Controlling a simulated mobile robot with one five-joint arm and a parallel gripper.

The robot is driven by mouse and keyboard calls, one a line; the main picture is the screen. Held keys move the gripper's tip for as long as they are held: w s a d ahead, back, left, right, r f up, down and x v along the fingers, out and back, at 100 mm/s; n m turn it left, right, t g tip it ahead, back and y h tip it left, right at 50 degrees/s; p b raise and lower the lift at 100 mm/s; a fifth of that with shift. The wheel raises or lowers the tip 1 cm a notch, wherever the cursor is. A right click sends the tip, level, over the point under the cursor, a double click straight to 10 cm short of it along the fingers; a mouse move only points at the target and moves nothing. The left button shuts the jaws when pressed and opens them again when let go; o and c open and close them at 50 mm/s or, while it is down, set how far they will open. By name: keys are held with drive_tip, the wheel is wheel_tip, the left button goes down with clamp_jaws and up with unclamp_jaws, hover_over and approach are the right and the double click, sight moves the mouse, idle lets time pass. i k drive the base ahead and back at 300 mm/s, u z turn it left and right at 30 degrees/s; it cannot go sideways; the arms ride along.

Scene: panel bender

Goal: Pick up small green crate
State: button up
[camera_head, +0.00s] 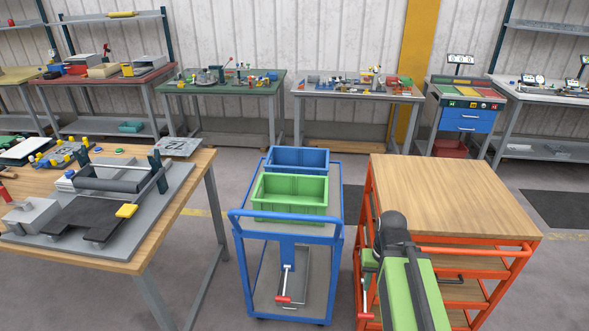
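The small green crate (288,208) stands upright on the top deck of a blue cart (284,229), near the middle of the view. Its open top faces up, and the inside looks empty. A blue crate (312,157) stands right behind it on the same deck. The green and black links of my arm show at the bottom right, in front of the wooden-topped orange trolley and to the right of the cart. My gripper cannot be made out in this view. Nothing of mine touches the green crate.
The orange trolley (450,190) has a bare wooden top. A workbench (150,235) with a roller device stands at the left. Several laden benches line the back wall. The cart's blue handle bar (285,236) runs in front of the green crate. Grey floor shows between the workbench and cart.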

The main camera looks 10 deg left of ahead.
sight(301, 194)
drive_tip(key=z, duration=5.55)
drive_tip(key=i, duration=0.15)
drive_tip(key=z, duration=2.7)
drive_tip(key=k, duration=0.85)
drive_tip(key=z, duration=3.75)
drive_tip(key=i, duration=0.1)
drive_tip(key=u, duration=1.8)
drive_tip(key=i, duration=1.5)
drive_tip(key=u, duration=0.05)
